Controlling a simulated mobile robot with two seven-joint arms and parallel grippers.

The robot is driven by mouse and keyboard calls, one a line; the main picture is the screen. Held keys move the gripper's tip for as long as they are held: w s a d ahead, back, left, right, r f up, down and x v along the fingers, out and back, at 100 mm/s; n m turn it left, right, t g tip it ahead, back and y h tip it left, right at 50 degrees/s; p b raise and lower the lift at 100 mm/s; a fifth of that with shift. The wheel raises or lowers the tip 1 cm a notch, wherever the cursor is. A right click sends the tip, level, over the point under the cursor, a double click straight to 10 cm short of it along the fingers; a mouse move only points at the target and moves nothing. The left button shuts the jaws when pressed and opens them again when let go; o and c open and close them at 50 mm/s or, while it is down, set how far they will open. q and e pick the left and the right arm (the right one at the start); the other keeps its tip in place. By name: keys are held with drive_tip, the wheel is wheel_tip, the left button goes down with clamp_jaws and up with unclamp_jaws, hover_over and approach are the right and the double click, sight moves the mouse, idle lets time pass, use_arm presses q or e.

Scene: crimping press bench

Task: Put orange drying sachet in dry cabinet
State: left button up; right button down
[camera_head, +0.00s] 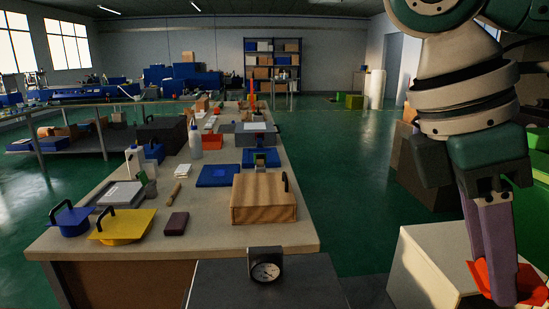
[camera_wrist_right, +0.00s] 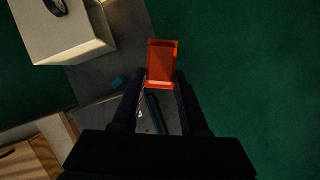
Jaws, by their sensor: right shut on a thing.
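The orange sachet (camera_head: 480,277) is between the fingers of my right gripper (camera_head: 503,284), which is shut on it at the lower right of the head view. The fingers hide part of the sachet there. In the right wrist view the sachet (camera_wrist_right: 162,60) sticks out past the fingertips over dark floor. A dark grey box with a round dial gauge (camera_head: 265,269) stands in front of the bench. A cream box (camera_head: 425,262) stands left of the gripper. I cannot tell for sure which is the dry cabinet. My left gripper is not in view.
The long bench (camera_head: 235,239) carries a wooden box (camera_head: 262,199), a yellow tray (camera_head: 123,226), a blue lidded item (camera_head: 70,221) and bottles. A green crate (camera_head: 517,207) stands behind my right arm. Green floor (camera_head: 355,200) is clear right of the bench.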

drive_tip(key=s+r+m+g+y+p, duration=0.1)
drive_tip(key=r+m+p, duration=0.3)
drive_tip(key=r+p, duration=1.1)
drive_tip(key=s+a+r+m+g+y+p, duration=0.1)
drive_tip(key=s+r+m+p, duration=0.3)
drive_tip(key=r+p, duration=1.1)
drive_tip(key=s+r+m+g+y+p, duration=0.1)
drive_tip(key=r+m+p, duration=0.5)
drive_tip(key=r+p, duration=0.9)
wheel_tip(320, 180, up, 8)
drive_tip(key=shift+s+a+r+y, duration=0.25)
drive_tip(key=shift+s+y, duration=0.45)
drive_tip(key=shift+s, duration=0.2)
drive_tip(key=shift+f, duration=0.1)
